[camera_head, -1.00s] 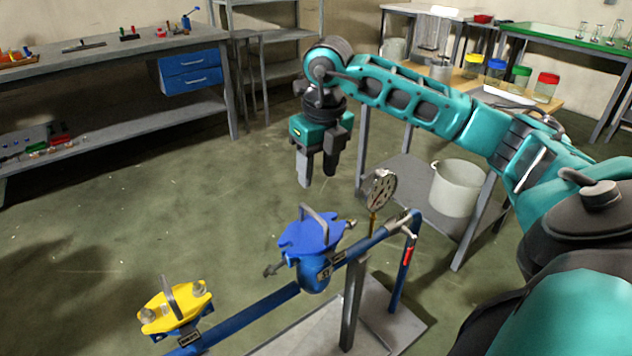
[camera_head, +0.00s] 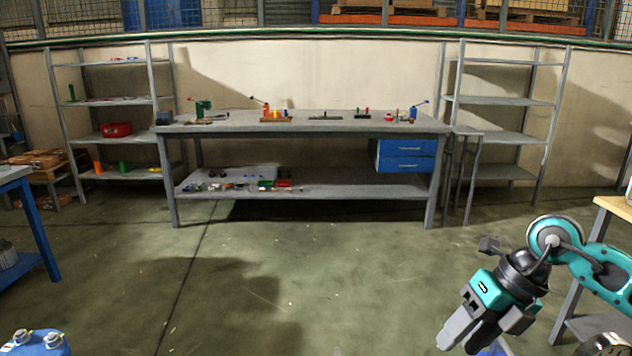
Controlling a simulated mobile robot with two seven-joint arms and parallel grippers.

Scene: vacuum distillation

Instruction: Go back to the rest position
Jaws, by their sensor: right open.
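My right gripper (camera_head: 464,338) is at the lower right of the head view, on its teal arm. It is tilted, with its grey fingers pointing down and to the left. It is open and I see nothing between the fingers. Part of a round dial gauge (camera_head: 606,345) shows at the bottom right edge. A bit of something blue shows just behind the gripper at the bottom edge. My left gripper is not in view.
A grey workbench (camera_head: 310,124) with small tools and a blue drawer unit (camera_head: 407,156) stands at the back, between shelves. A blue object with two pale knobs (camera_head: 36,344) is cut off at the bottom left. The middle floor is clear.

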